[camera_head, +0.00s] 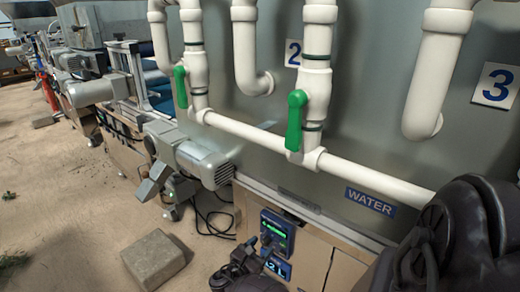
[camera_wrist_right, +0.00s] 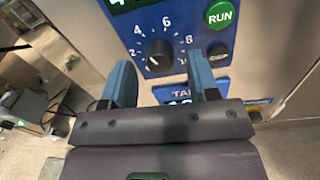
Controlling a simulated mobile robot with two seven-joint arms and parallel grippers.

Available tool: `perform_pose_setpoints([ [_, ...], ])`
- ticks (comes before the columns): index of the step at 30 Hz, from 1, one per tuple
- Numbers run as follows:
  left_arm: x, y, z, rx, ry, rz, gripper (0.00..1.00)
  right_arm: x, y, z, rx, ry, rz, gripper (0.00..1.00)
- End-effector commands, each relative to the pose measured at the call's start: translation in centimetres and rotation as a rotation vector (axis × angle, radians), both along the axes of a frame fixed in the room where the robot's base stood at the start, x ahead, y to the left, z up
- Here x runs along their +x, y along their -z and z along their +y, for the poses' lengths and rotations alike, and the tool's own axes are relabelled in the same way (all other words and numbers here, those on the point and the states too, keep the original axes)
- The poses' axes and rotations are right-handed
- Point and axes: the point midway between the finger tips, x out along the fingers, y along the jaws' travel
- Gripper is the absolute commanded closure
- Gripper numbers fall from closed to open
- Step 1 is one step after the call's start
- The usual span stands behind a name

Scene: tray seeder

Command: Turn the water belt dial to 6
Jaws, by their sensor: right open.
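The water belt dial (camera_wrist_right: 160,50) is a round black knob on a blue control panel (camera_wrist_right: 204,36) in the right wrist view. Numbers from 2 to 10 ring it, with 6 at its upper right. I cannot clearly tell which number its pointer faces. My right gripper (camera_wrist_right: 160,75) is open, its two blue-grey fingers on either side of and just below the dial, apparently not touching it. In the head view the right gripper (camera_head: 245,262) is in front of the small panel (camera_head: 277,236), partly covering it. My left gripper is not in view.
A green RUN button (camera_wrist_right: 219,14) and a dark STOP button (camera_wrist_right: 217,50) are right of the dial. A blue WATER sign (camera_head: 371,200) and white pipes (camera_head: 265,132) with green valve handles are above the panel. A concrete block (camera_head: 153,259) lies on the floor.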

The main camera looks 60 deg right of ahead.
Motion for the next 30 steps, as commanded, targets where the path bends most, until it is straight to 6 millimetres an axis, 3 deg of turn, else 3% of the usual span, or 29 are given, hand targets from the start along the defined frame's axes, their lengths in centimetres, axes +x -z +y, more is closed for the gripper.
perform_pose_setpoints([
  [11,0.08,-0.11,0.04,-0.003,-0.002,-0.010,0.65,-0.02,-0.06,-0.64,0.000,0.000,0.000,0.46],
  [21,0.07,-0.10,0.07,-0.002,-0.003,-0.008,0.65,-0.02,-0.04,-0.61,0.000,0.000,0.000,0.95],
  [30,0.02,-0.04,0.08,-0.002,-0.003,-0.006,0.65,-0.05,0.00,-0.60,-0.004,-0.001,-0.035,0.95],
])
